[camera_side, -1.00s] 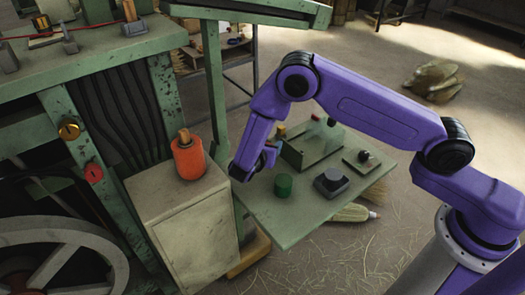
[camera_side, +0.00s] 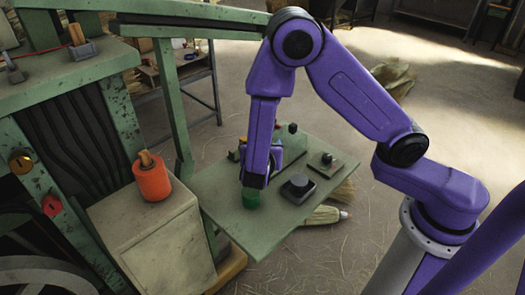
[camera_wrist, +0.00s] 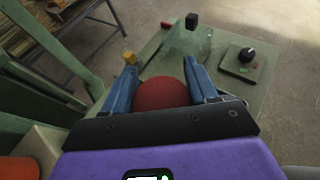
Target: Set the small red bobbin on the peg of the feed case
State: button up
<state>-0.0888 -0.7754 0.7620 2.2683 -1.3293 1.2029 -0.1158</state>
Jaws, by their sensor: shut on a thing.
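My gripper (camera_wrist: 162,88) is shut on a dark red rounded thing (camera_wrist: 162,94), which I take for the small red bobbin. It sits between the two blue fingers in the wrist view; in the side view the fingers hide it. In the side view my gripper points down at a green cylinder (camera_side: 251,199) on the green table; I cannot tell whether they touch. The beige feed case (camera_side: 165,240) stands to the left. An orange-red spool with a wooden core (camera_side: 152,181) stands upright on its top. No bare peg is visible there.
The green table (camera_side: 225,215) also holds a dark grey block (camera_side: 298,188), a black knob on a plate (camera_side: 326,162) and a clear panel behind my gripper. A green machine frame (camera_side: 170,100) rises beside the case. The table's front left is clear.

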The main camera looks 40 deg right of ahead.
jog(key=shift+w+d+f+n+t+y, duration=0.8)
jog(key=shift+w+d+f+n+y, duration=0.55)
jog(key=shift+f, duration=0.2)
jog(key=shift+w+d+f+n+t+y, duration=0.8)
jog(key=shift+w+d+f+n+y, duration=0.4)
jog(key=shift+w+f+n+y, duration=0.3)
jog(key=shift+w+d+f+n+t+y, duration=0.8)
jog(key=shift+w+d+f+n+y, duration=0.55)
jog(key=shift+f, duration=0.2)
jog(key=shift+s+f, duration=0.1)
jog(key=shift+f, duration=0.7)
jog(key=shift+a, duration=0.1)
jog(key=shift+s+a+f, duration=0.1)
jog(key=shift+s+f, duration=0.05)
jog(key=shift+s, duration=0.35)
jog(key=shift+r, duration=0.75)
jog(key=shift+w+r, duration=0.2)
jog(key=shift+w, duration=0.05)
jog(key=shift+w+d, duration=0.2)
jog(key=shift+w, duration=0.3)
